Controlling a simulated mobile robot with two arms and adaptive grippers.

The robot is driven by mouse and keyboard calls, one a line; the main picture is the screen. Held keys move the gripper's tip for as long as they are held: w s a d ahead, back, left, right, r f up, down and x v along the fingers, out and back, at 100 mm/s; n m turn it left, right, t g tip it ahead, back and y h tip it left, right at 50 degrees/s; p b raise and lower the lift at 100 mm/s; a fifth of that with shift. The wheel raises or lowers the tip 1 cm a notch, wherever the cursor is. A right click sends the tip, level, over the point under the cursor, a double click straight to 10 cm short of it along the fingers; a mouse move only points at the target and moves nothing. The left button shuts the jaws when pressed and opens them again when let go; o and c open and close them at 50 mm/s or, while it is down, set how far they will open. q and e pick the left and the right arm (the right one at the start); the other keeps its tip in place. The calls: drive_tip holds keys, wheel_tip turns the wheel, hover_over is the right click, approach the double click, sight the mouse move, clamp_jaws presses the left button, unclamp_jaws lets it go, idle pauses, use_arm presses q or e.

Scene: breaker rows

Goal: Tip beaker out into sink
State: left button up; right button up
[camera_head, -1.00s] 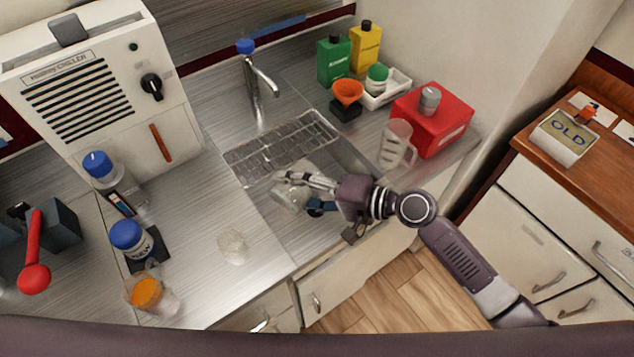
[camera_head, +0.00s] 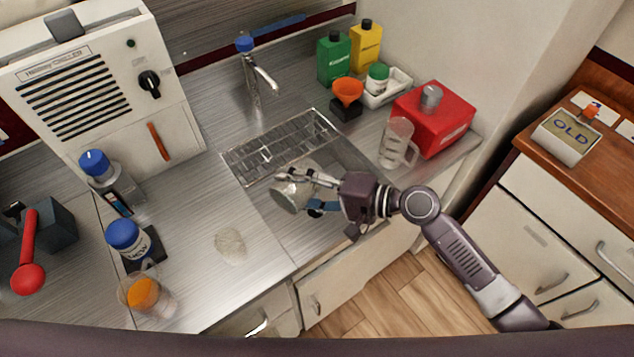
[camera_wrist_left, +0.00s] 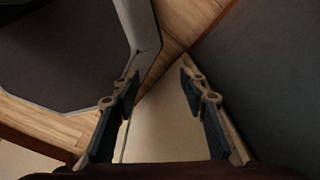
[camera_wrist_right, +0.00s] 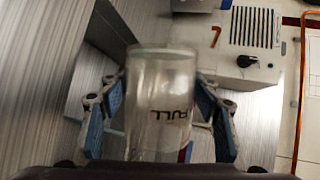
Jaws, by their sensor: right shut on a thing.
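Whether liquid is inside I cannot tell. My left gripper (camera_wrist_left: 157,95) shows only in its wrist view, open and empty, with its fingers apart above cabinet and floor surfaces.
A wire rack (camera_head: 280,147) covers the back of the sink, with the faucet (camera_head: 258,75) behind it. A clear jug (camera_head: 396,143) and a red box (camera_head: 433,118) stand to the right. A blue-capped jar (camera_head: 128,240) and an orange-filled beaker (camera_head: 146,292) stand left.

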drive_tip(key=shift+w+d+f+b, duration=0.1)
drive_tip(key=shift+f+b, duration=0.05)
drive_tip(key=shift+b, duration=0.3)
drive_tip(key=shift+m, duration=0.4)
